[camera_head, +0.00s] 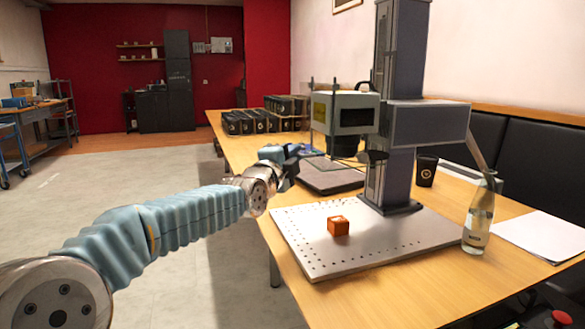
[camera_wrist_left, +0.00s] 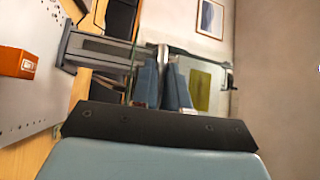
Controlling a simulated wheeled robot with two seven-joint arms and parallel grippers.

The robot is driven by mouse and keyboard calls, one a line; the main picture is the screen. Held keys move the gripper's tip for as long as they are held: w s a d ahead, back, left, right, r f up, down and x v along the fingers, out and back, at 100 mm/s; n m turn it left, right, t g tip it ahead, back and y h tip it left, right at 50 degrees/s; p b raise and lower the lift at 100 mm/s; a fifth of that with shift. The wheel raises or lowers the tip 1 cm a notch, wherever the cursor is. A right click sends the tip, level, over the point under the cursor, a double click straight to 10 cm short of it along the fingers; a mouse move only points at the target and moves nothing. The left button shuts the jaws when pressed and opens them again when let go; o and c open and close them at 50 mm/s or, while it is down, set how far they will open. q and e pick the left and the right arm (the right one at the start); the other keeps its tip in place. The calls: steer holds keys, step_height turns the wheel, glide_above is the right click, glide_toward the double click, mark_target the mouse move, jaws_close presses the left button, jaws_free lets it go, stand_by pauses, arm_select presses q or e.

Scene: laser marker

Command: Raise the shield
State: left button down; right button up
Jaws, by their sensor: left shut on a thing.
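The laser marker stands on a grey column (camera_head: 385,160) above a perforated base plate (camera_head: 400,240), with its boxy head (camera_head: 345,112) at the column's left. The shield seems to be the clear, yellow-tinted pane (camera_wrist_left: 203,90) by the head. My left gripper (camera_head: 298,152) reaches in from the left, low beside the head. In the wrist view its two blue-grey fingers (camera_wrist_left: 163,88) are shut on a thin part at the pane's edge, which they largely hide. An orange block (camera_head: 338,226) sits on the base plate, clear of the gripper. My right gripper is out of view.
A glass bottle (camera_head: 479,213) stands at the plate's right edge. A black cup (camera_head: 426,171) and white papers (camera_head: 541,235) are on the table behind and right. A dark flat thing (camera_head: 330,178) lies beyond the plate. Black boxes (camera_head: 245,121) line the far end.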

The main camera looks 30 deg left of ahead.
arm_select(q)
steer(key=shift+r, duration=0.6)
steer(key=c, duration=1.2)
jaws_free()
steer(key=s+d+f+b, duration=0.1)
steer(key=s+b, duration=0.1)
steer(key=s, duration=1.1)
steer(key=shift+s+f+b, duration=0.35)
steer(key=shift+f+b, duration=0.05)
steer(key=shift+d, duration=0.1)
